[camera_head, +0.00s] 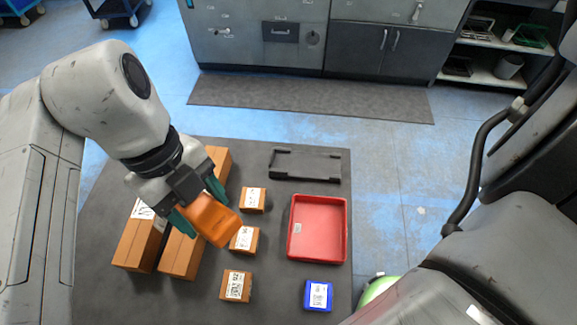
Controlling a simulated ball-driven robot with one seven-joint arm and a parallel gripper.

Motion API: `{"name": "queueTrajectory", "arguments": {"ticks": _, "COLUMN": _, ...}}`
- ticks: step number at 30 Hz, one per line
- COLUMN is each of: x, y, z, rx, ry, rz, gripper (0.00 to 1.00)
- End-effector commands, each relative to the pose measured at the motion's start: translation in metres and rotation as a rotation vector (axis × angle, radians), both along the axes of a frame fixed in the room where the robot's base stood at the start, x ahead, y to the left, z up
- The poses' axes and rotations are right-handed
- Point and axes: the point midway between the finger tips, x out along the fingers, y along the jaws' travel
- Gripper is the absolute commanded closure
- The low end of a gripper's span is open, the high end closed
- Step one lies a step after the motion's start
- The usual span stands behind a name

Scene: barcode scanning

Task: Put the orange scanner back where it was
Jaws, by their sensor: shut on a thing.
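The orange scanner (211,219) is held in my gripper (197,207), whose green-tipped fingers are shut on it. The scanner is over the left part of the dark table (268,285), in front of the cardboard boxes, and overlaps the middle small box in the picture. Whether it touches anything below cannot be told. A dark rectangular frame-like holder (305,165) lies empty at the back of the table; whether it belongs to the scanner cannot be told.
Long cardboard boxes (139,244) lie at left. Small labelled boxes (236,286) stand in a column to their right. A red tray (318,228) sits at right, with a blue labelled box (318,295) in front of it. Bare table lies between the small boxes and the tray.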

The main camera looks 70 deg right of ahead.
Motion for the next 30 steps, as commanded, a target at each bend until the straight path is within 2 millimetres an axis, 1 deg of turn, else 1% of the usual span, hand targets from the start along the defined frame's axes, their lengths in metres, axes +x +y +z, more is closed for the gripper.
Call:
{"name": "queueTrajectory", "arguments": {"ticks": 1, "x": -0.001, "y": -0.012, "z": -0.005, "rx": -0.003, "ry": -0.008, "rz": -0.023, "gripper": 0.80}}
{"name": "queueTrajectory", "arguments": {"ticks": 2, "x": -0.002, "y": -0.020, "z": -0.006, "rx": -0.006, "ry": -0.014, "rz": -0.036, "gripper": 0.80}}
{"name": "queueTrajectory", "arguments": {"ticks": 4, "x": -0.005, "y": -0.043, "z": -0.007, "rx": -0.011, "ry": -0.031, "rz": -0.072, "gripper": 0.80}}
{"name": "queueTrajectory", "arguments": {"ticks": 8, "x": -0.021, "y": -0.092, "z": -0.009, "rx": -0.027, "ry": -0.068, "rz": -0.153, "gripper": 0.80}}
{"name": "queueTrajectory", "arguments": {"ticks": 9, "x": -0.028, "y": -0.106, "z": -0.010, "rx": -0.031, "ry": -0.078, "rz": -0.178, "gripper": 0.80}}
{"name": "queueTrajectory", "arguments": {"ticks": 12, "x": -0.049, "y": -0.137, "z": -0.011, "rx": -0.046, "ry": -0.104, "rz": -0.241, "gripper": 0.80}}
{"name": "queueTrajectory", "arguments": {"ticks": 15, "x": -0.072, "y": -0.163, "z": -0.014, "rx": -0.060, "ry": -0.129, "rz": -0.304, "gripper": 0.80}}
{"name": "queueTrajectory", "arguments": {"ticks": 18, "x": -0.099, "y": -0.184, "z": -0.018, "rx": -0.075, "ry": -0.152, "rz": -0.368, "gripper": 0.80}}
{"name": "queueTrajectory", "arguments": {"ticks": 21, "x": -0.126, "y": -0.199, "z": -0.024, "rx": -0.092, "ry": -0.174, "rz": -0.432, "gripper": 0.80}}
{"name": "queueTrajectory", "arguments": {"ticks": 24, "x": -0.153, "y": -0.209, "z": -0.031, "rx": -0.109, "ry": -0.195, "rz": -0.495, "gripper": 0.80}}
{"name": "queueTrajectory", "arguments": {"ticks": 27, "x": -0.177, "y": -0.214, "z": -0.037, "rx": -0.126, "ry": -0.215, "rz": -0.547, "gripper": 0.80}}
{"name": "queueTrajectory", "arguments": {"ticks": 30, "x": -0.194, "y": -0.215, "z": -0.043, "rx": -0.140, "ry": -0.230, "rz": -0.588, "gripper": 0.80}}
